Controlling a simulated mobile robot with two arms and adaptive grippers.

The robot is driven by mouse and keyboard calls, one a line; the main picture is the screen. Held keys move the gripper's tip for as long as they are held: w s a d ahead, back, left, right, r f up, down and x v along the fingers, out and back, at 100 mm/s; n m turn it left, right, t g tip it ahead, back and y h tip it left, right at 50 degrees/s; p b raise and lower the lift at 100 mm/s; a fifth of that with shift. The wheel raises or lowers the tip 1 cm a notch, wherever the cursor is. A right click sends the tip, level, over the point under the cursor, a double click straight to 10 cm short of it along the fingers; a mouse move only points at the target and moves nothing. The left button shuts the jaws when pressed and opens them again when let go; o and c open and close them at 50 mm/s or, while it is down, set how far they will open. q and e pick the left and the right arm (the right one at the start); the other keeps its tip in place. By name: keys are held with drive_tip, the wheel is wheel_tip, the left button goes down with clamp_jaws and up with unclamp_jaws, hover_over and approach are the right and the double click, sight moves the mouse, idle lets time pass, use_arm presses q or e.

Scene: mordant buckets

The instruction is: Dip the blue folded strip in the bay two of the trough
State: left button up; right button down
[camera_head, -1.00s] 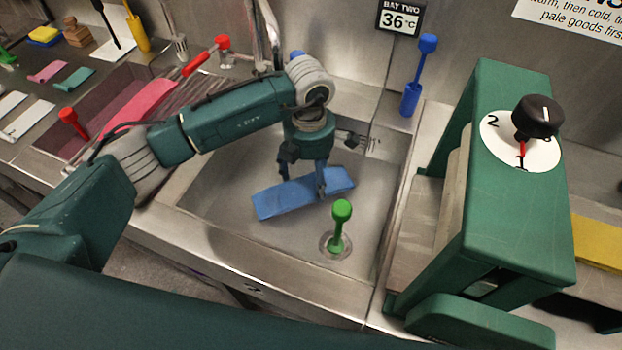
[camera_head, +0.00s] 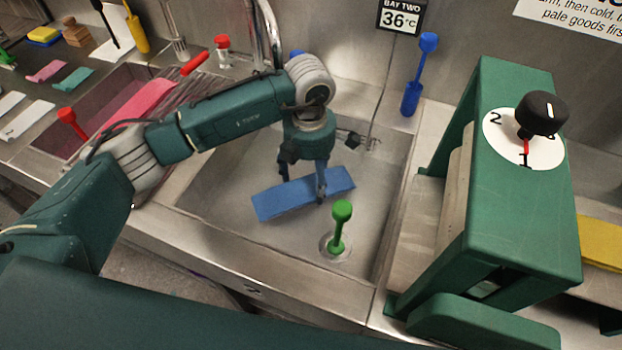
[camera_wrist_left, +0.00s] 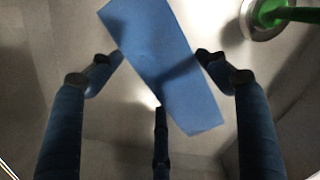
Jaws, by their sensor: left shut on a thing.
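The blue folded strip (camera_head: 275,202) is low inside bay two of the trough (camera_head: 225,225), the basin under the "BAY TWO 36°C" sign (camera_head: 399,18). It lies slanted, its right end a little higher in the picture. My left gripper (camera_head: 304,190) points down into the basin and is shut on the blue strip near its middle. In the left wrist view the strip (camera_wrist_left: 165,60) crosses between the fingers. I cannot tell where the liquid surface is or whether the strip touches the floor. My right gripper is not in view.
A green-topped plug (camera_head: 341,225) stands in the basin, right of the strip. A green machine (camera_head: 520,225) with a black dial (camera_head: 541,113) borders it at right. A blue-handled tool (camera_head: 417,75) stands behind. Bay one with pink cloth (camera_head: 132,108) lies left.

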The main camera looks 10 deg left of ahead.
sight(309, 179)
use_arm(q)
drive_tip(key=shift+w+a, duration=0.2)
drive_tip(key=shift+w, duration=0.1)
drive_tip(key=shift+r+p, duration=2.05)
drive_tip(key=shift+r, duration=1.95)
wheel_tip(309, 179, up, 4)
drive_tip(key=shift+f+p, duration=0.1)
drive_tip(key=shift+p, duration=0.75)
drive_tip(key=shift+f, duration=0.1)
